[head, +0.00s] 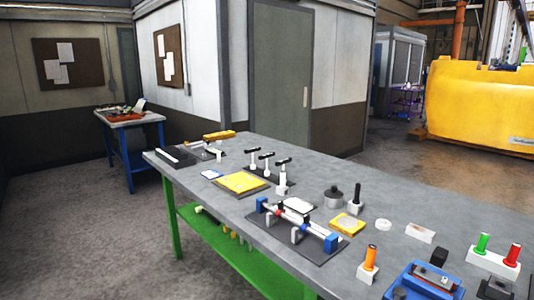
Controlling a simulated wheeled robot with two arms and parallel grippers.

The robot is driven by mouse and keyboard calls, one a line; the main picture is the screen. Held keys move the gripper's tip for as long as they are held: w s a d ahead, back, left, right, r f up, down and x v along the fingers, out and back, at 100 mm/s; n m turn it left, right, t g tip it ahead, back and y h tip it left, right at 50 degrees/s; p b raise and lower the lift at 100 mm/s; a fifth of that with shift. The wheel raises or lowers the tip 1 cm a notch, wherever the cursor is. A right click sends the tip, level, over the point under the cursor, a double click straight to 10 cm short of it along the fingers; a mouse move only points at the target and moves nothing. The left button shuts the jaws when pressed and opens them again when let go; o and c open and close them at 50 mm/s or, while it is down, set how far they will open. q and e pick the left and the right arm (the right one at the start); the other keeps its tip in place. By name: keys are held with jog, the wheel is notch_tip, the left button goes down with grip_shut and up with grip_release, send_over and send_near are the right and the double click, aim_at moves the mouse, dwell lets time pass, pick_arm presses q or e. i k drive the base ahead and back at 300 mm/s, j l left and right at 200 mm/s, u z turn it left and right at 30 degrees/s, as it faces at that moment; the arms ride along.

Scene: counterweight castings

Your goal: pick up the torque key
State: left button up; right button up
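Several T-handled tools with black crossbars and pale shafts stand upright near the middle of the workbench. The nearest T-handled tool (283,175) stands in a small white block, another T-handled tool (267,163) is behind it, and a third T-handled tool (252,160) is to the left. I cannot tell which of them, if any, is the torque key. Neither of my grippers shows in the head view.
The grey workbench (180,185) with green legs runs toward the lower right. It carries a yellow plate (242,182), a fixture with blue ends (297,222), an orange-handled tool (370,264) and a blue box (425,283). Open floor (95,225) lies left.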

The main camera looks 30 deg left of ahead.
aim_at(267, 172)
jog(key=i+j+z, duration=0.1)
jog(key=j, duration=0.8)
jog(key=i+j+z, duration=0.1)
jog(key=j, duration=0.8)
jog(key=i+j+z, duration=0.1)
jog(key=j, duration=0.8)
